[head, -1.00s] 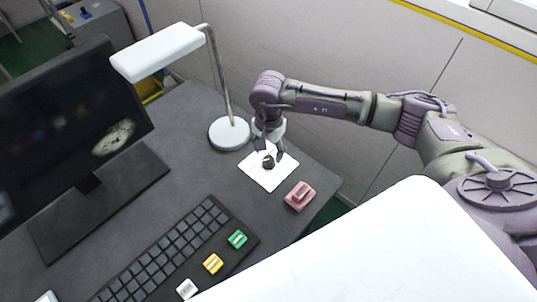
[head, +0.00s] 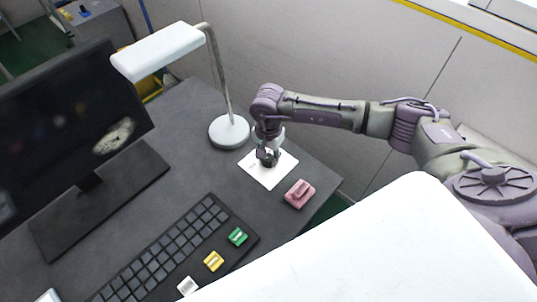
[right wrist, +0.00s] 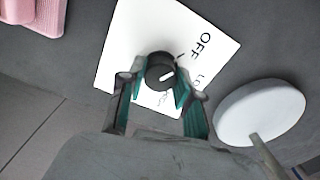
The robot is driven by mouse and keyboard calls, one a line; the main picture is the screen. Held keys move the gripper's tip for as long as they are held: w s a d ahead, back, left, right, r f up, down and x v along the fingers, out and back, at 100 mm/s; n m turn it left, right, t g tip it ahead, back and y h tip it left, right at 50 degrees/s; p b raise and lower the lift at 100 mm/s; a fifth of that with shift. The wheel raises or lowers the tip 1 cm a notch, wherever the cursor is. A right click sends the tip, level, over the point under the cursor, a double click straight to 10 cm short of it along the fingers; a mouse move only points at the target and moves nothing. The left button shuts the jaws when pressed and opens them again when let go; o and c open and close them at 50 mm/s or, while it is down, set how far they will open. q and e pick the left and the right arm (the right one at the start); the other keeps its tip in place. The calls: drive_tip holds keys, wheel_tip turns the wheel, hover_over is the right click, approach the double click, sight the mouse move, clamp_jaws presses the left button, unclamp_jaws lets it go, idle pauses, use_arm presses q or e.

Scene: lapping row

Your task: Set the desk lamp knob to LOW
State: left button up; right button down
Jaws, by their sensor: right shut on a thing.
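The desk lamp (head: 157,52) has a white head and a round base (head: 229,132). In front of the base lies a white dial plate (head: 267,180), also in the right wrist view (right wrist: 120,50), with "OFF" and a partly covered "LO…" readable. The dark round knob (right wrist: 160,72) sits on the plate. My left gripper is not in view.
A pink block (head: 299,194) stands right of the plate, near the desk edge. A black keyboard (head: 165,250), green (head: 237,238) and yellow (head: 213,262) blocks and a monitor (head: 70,130) occupy the left and front. The desk between keyboard and lamp is clear.

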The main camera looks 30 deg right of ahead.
drive_tip(key=shift+m, duration=0.3)
drive_tip(key=shift+m+b, duration=0.75)
drive_tip(key=shift+m, duration=0.15)
drive_tip(key=m+b, duration=0.1)
drive_tip(key=m, duration=0.1)
drive_tip(key=shift+m, duration=0.3)
drive_tip(key=m+b, duration=0.1)
drive_tip(key=m, duration=0.2)
drive_tip(key=shift+m+b, duration=0.65)
drive_tip(key=shift+m, duration=1.15)
drive_tip(key=c, duration=0.8)
unclamp_jaws()
